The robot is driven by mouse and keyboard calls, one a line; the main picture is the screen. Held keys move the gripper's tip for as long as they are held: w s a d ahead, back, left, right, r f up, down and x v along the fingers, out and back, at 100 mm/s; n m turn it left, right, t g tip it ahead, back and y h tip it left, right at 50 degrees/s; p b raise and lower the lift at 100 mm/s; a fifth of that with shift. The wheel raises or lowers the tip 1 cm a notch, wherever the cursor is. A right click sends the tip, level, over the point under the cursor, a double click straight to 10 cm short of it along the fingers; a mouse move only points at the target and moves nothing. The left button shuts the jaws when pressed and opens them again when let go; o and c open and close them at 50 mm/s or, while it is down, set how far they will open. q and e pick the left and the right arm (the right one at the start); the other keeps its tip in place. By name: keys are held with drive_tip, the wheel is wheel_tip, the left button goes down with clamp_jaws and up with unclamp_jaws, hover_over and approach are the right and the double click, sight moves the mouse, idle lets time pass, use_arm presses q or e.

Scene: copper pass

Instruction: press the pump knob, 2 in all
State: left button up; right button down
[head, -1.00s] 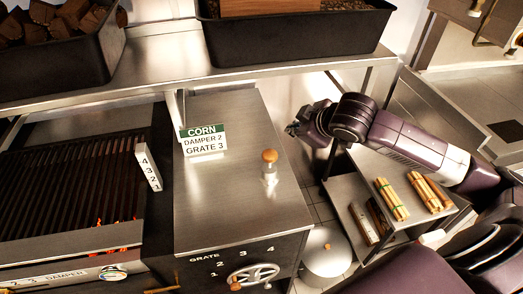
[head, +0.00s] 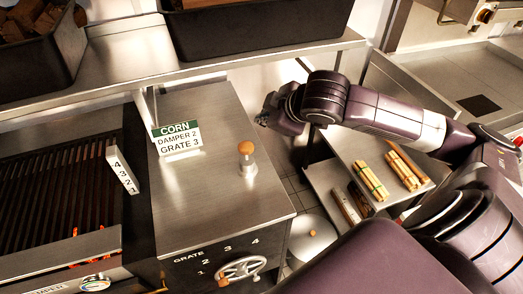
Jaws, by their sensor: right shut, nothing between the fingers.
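The pump knob (head: 246,148) is a round wooden ball on a short metal stem, upright on the steel cabinet top (head: 205,215). My right gripper (head: 263,119) is shut and empty. In the picture it appears just above and right of the knob, near the cabinet's right edge, apart from the knob. Its fingertips are small and dark here. My left gripper is not in view.
A sign (head: 177,138) reads corn, damper 2, grate 3. The grill (head: 60,190) with glowing coals lies left. A grate handwheel (head: 242,268) is on the cabinet front. A shelf with black bins (head: 265,28) runs behind. A low cart holds bundled sticks (head: 371,181).

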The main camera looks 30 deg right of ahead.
drive_tip(key=b, duration=0.6)
hover_over(248, 148)
drive_tip(key=s+d, duration=0.3)
wheel_tip(248, 148, down, 6)
drive_tip(key=f, duration=0.1)
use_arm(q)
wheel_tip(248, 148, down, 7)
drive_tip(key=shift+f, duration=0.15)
use_arm(e)
drive_tip(key=shift+w+f, duration=0.1)
drive_tip(key=shift+f, duration=0.1)
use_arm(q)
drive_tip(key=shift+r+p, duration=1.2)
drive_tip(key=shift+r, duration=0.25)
use_arm(e)
drive_tip(key=shift+w+a+f, duration=0.25)
drive_tip(key=shift+w+a, duration=0.55)
drive_tip(key=shift+w, duration=0.1)
drive_tip(key=shift+w+a+f, duration=0.2)
drive_tip(key=shift+w+a, duration=0.6)
drive_tip(key=shift+w, duration=0.05)
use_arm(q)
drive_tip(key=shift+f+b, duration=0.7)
use_arm(e)
drive_tip(key=shift+s+d+f, duration=0.1)
drive_tip(key=shift+s+f, duration=0.1)
drive_tip(key=shift+f, duration=1.65)
